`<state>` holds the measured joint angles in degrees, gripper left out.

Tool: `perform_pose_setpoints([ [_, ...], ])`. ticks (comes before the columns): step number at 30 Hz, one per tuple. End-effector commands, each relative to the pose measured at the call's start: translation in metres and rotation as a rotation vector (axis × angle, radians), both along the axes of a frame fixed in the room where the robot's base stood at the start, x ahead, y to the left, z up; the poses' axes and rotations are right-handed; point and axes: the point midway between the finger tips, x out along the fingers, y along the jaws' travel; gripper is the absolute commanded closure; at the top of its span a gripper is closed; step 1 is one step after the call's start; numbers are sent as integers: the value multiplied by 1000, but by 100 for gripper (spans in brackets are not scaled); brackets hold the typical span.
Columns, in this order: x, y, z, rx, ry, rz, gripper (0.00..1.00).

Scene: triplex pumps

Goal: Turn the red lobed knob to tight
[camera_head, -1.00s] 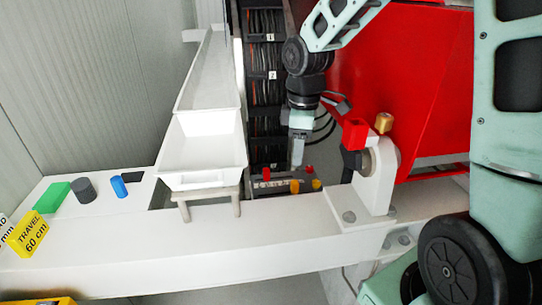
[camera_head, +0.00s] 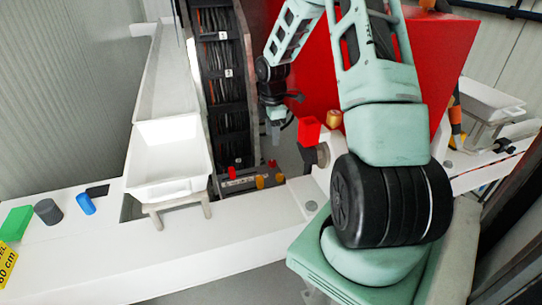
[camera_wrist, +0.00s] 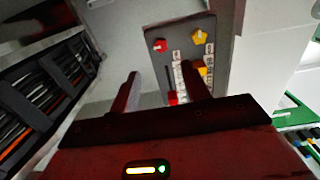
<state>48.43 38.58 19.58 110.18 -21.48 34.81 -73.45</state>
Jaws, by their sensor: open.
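The control panel (camera_head: 240,187) is a small grey box low behind the white beam, with two red knobs and two yellow knobs. In the wrist view the panel (camera_wrist: 215,95) carries a red knob with a lobed outline (camera_wrist: 161,46) at its upper left. A second red knob (camera_wrist: 172,98) is partly hidden between my fingers, so its shape is unclear. Yellow knobs (camera_wrist: 200,36) sit to the right, beside white labels. My gripper (camera_wrist: 161,78) is open and empty, its fingers pointing towards the panel. In the head view my gripper (camera_head: 275,137) hangs above the panel, apart from it.
A white tray (camera_head: 168,185) stands left of the panel. A cable rack (camera_head: 222,85) rises behind it. A red block (camera_head: 309,130) and a brass fitting (camera_head: 334,118) are close right of my gripper. A large red housing (camera_head: 320,60) stands behind.

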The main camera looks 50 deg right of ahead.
Motion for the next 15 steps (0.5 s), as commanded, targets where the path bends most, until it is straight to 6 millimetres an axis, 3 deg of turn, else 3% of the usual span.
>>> perform_pose_setpoints([
  [9,-1,2,-64,3,4,2,53],
  [15,0,1,-92,2,3,2,53],
])
